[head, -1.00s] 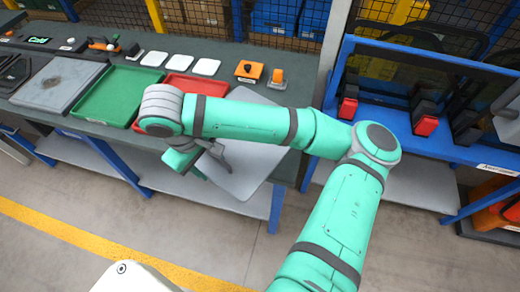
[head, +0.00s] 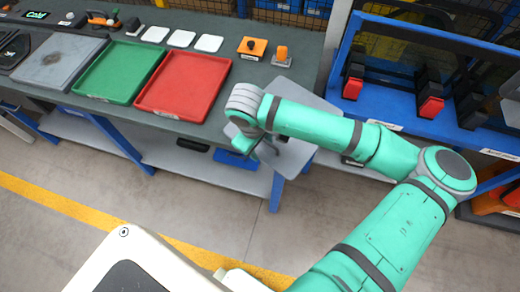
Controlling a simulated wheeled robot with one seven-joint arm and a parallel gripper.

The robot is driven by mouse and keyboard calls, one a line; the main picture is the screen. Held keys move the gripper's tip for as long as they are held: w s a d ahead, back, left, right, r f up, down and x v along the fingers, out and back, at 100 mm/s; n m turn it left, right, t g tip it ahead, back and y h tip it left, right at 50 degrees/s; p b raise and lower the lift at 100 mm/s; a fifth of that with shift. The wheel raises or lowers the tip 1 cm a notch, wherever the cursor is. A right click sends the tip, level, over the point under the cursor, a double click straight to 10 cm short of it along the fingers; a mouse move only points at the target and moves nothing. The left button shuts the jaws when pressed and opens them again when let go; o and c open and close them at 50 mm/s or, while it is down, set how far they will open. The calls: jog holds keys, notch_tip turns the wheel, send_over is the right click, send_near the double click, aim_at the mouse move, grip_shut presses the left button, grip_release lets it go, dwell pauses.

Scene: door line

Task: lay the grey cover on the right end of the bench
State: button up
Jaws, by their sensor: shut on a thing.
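The grey cover (head: 290,158) is a flat light grey sheet at the right end of the bench (head: 222,122). My arm crosses in front of it, so only parts show above and below the arm. My gripper (head: 264,150) is shut on the cover near its left edge. The cover's lower part juts out past the bench's front edge, over the floor side. Whether it touches the bench top cannot be told.
A red tray (head: 185,82), a green tray (head: 120,73) and a grey plate (head: 58,62) lie on the bench to the left. An orange button box (head: 252,48) and an orange-topped block (head: 281,56) stand behind. A blue rack (head: 385,105) stands close on the right.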

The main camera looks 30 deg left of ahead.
jog(key=shift+a+f, duration=0.1)
jog(key=shift+f, duration=1.2)
jog(key=shift+s, duration=0.1)
jog(key=o, duration=1.4)
jog(key=shift+f, duration=0.1)
notch_tip(320, 180, up, 12)
jog(key=s, duration=0.2)
jog(key=shift+s, duration=0.2)
jog(key=shift+a, duration=0.15)
